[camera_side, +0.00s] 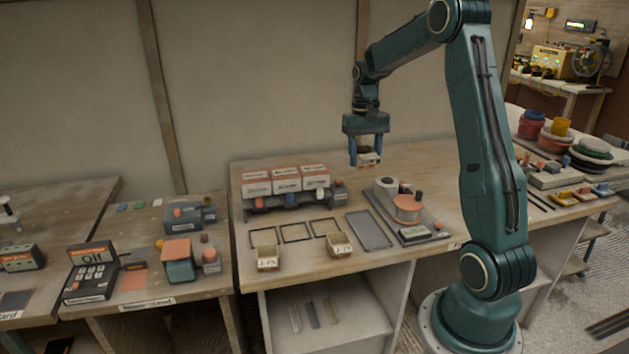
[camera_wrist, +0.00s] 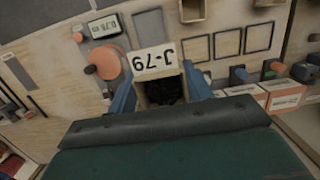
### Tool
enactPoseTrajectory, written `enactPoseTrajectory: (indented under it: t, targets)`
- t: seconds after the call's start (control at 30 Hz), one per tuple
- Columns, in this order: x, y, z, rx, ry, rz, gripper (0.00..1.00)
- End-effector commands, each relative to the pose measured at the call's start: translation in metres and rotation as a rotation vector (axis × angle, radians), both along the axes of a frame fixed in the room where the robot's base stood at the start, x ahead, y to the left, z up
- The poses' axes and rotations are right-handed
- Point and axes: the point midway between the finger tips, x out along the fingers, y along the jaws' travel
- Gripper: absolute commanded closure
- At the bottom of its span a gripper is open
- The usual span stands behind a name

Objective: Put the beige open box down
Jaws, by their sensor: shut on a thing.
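The beige open box (camera_wrist: 154,84) with a white label reading J-79 is between my gripper's blue fingers in the wrist view. Its inside looks dark. My gripper (camera_side: 366,160) is shut on it and holds it in the air above the bench, clear of the surface. In the side view the box (camera_side: 370,159) is small and partly hidden by the fingers. Two similar beige boxes with white labels stand on the bench near its front edge, a left one (camera_side: 267,257) and a right one (camera_side: 339,245).
Several dark rectangular outlines (camera_side: 295,232) lie on the bench (camera_side: 395,165) beside a grey flat plate (camera_side: 369,231). White and orange cartons (camera_side: 287,181) stand behind them. A grey board with an orange disc (camera_side: 407,208) lies to the right. The bench behind the board is clear.

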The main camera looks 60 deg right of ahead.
Motion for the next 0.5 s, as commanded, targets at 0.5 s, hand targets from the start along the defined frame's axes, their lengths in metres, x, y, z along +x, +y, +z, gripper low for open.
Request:
enactPoseTrajectory:
  t: [0.5]
  targets:
    - [-0.023, -0.009, -0.007, 0.001, 0.003, 0.001, 0.75]
